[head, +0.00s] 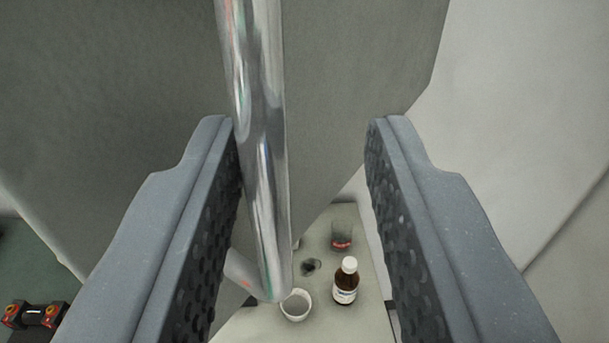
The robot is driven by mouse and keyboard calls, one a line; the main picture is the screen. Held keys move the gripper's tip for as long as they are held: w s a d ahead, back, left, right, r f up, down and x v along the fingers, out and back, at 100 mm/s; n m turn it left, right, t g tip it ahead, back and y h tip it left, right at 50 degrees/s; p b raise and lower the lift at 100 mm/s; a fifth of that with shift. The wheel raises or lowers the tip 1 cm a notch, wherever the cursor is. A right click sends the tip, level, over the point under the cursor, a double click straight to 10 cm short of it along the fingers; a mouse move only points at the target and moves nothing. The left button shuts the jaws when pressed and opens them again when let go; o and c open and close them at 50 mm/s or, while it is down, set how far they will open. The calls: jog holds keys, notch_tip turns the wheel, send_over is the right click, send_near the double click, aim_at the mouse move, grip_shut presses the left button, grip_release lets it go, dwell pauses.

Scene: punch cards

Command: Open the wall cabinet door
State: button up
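The wall cabinet door (340,90) is a grey panel that fills the upper middle of the head view. Its handle (262,150) is a shiny metal bar that runs down from the top edge and bends back toward the door at its lower end. My gripper (300,135) is open, with one finger on each side of the handle. The handle is close to the left finger, and whether they touch I cannot tell. A clear gap lies between the handle and the right finger. The top of the handle is out of view.
A black and red object (35,315) lies at the lower left. A pale wall (530,130) is at the right.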

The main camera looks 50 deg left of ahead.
jog(key=b+v, duration=0.3)
jog(key=v, duration=1)
jog(key=shift+s+d, duration=0.2)
jog(key=shift+d, duration=0.15)
